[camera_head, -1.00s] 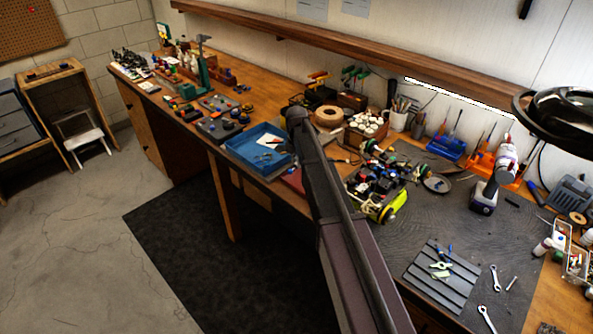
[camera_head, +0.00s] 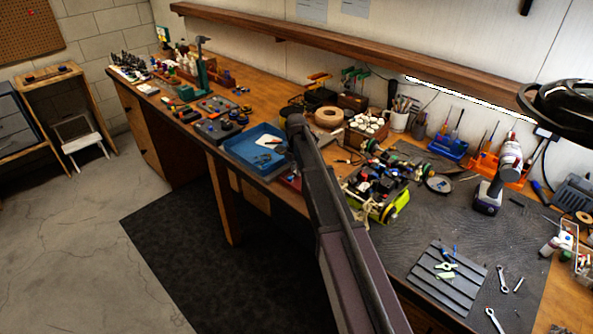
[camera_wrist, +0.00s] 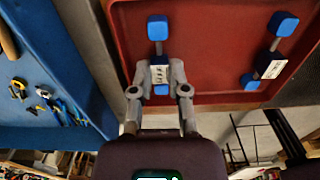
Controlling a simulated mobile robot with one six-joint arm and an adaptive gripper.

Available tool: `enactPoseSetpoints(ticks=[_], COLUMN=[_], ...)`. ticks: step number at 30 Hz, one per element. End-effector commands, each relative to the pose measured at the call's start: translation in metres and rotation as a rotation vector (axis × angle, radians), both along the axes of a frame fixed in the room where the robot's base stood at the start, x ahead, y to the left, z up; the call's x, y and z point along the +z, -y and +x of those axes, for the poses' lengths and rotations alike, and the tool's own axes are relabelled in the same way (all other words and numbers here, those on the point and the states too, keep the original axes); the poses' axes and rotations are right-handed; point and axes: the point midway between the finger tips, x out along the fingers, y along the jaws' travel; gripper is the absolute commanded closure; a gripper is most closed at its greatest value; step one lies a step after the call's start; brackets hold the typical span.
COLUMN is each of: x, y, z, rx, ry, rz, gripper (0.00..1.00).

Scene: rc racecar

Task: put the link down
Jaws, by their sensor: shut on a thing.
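My gripper (camera_wrist: 158,78) is shut on a link (camera_wrist: 157,48) in the wrist view. This link is a grey rod with blue ends and a white printed label between my fingers. It is over the red tray (camera_wrist: 205,20); I cannot tell whether it touches the tray floor. A second link (camera_wrist: 270,63), also with blue ends and a white label, lies tilted in the tray to the right. In the head view my arm hides the gripper and the held link, and only a bit of the red tray (camera_head: 291,181) shows beside the arm.
A blue tray (camera_wrist: 30,132) with small tools lies left of the red tray in the wrist view; it also shows in the head view (camera_head: 235,151). A racecar chassis (camera_head: 378,190) stands right of my arm. A ribbed mat (camera_head: 432,284) and wrenches lie nearer.

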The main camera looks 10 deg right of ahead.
Motion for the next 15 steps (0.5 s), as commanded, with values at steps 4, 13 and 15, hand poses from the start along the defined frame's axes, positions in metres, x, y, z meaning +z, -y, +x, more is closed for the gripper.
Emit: enactPoseSetpoints(ticks=[4, 13, 15], x=[-0.0012, -0.0011, -0.0005], y=[-0.0003, -0.0006, -0.0007], z=[0.0, 0.0, 0.0], rx=[0.0, 0.001, 0.001], ry=[0.0, 0.0, 0.0], rz=[0.0, 0.0, 0.0], gripper=[0.65, 0.65, 0.65])
